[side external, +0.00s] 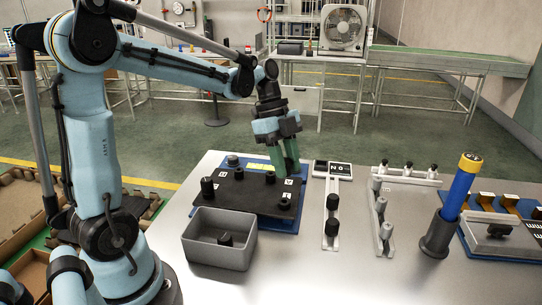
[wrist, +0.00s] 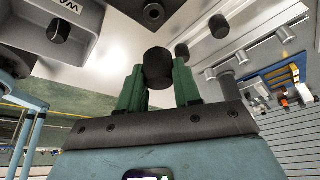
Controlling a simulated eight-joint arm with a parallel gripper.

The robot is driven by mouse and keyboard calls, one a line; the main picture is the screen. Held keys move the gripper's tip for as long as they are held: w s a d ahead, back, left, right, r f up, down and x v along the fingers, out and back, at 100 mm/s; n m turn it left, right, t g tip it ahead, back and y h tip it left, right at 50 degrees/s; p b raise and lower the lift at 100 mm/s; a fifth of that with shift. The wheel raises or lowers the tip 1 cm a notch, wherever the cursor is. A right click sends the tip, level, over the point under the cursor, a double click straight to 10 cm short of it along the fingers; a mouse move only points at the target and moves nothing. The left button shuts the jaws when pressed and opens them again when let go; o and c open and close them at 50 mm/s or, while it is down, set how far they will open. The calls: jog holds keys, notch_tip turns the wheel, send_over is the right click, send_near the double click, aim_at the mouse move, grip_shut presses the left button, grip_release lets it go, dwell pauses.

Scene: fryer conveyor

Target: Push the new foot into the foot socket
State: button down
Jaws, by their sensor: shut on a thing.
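My gripper (side external: 284,165), with green fingers, points down at the right rear part of a dark plate (side external: 240,201) on a blue board (side external: 286,224). In the wrist view the fingers (wrist: 158,85) are shut on a black cylindrical foot (wrist: 157,66). The held foot is hidden or too small to make out in the side view. Several black posts or feet stand on the plate, among them one at its left (side external: 207,188) and one at its front right (side external: 285,203). I cannot tell which spot is the foot socket, or whether the held foot touches it.
A grey bin (side external: 205,252) with a black piece (side external: 225,239) inside stands in front of the plate.

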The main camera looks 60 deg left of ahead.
jog(key=shift+f, duration=2.6)
jog(key=shift+f, duration=1.2)
jog(key=c, duration=0.7)
grip_release()
jog(key=v, duration=0.6)
dwell(0.3)
